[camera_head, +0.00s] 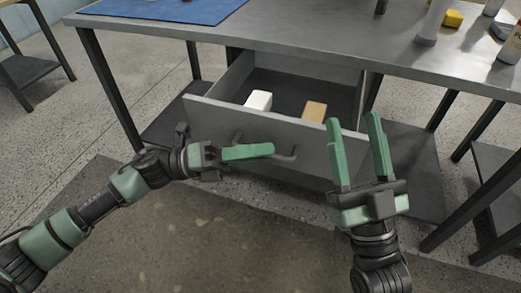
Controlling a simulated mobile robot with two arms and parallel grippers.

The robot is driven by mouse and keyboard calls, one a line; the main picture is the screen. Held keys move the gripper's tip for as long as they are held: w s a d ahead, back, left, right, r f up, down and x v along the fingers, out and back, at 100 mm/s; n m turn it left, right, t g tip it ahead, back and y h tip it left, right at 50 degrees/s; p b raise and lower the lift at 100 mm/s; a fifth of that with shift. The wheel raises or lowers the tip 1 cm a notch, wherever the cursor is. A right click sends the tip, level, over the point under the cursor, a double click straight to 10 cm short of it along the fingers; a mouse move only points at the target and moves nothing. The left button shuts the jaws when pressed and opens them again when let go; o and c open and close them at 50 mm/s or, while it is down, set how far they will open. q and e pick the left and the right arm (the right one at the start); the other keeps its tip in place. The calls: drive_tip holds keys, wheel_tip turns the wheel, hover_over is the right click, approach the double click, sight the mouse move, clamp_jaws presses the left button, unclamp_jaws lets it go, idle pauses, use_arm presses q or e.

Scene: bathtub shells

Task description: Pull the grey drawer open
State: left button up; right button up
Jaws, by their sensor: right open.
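The grey drawer (215,112) under the table is pulled out, and its inside shows. A white block (258,100) and a tan block (314,111) lie in it. The bar handle (286,156) on its front is partly hidden by my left gripper (270,150). That gripper points right along the handle, seen side-on, so its jaw opening and any contact are unclear. My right gripper (355,121) is open and empty, its fingers pointing up the picture, overlapping the right end of the drawer front.
The grey metal table (300,40) stands over the drawer. A lower shelf (410,170) and dark table legs flank the drawer.

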use_arm(q)
drive_tip(key=shift+a+f, duration=0.15)
drive_tip(key=shift+a, duration=0.35)
use_arm(e)
drive_tip(key=shift+w+a+f+g+p, duration=0.1)
drive_tip(key=shift+w+f+g+p, duration=0.05)
drive_tip(key=shift+w+f+g, duration=0.4)
drive_tip(key=shift+w+a+f+g+p, duration=0.15)
drive_tip(key=shift+w+f+g, duration=0.15)
drive_tip(key=shift+f, duration=0.3)
use_arm(q)
drive_tip(key=v, duration=0.6)
drive_tip(key=shift+a, duration=0.4)
use_arm(e)
drive_tip(key=shift+d, duration=0.1)
drive_tip(key=shift+r, duration=0.1)
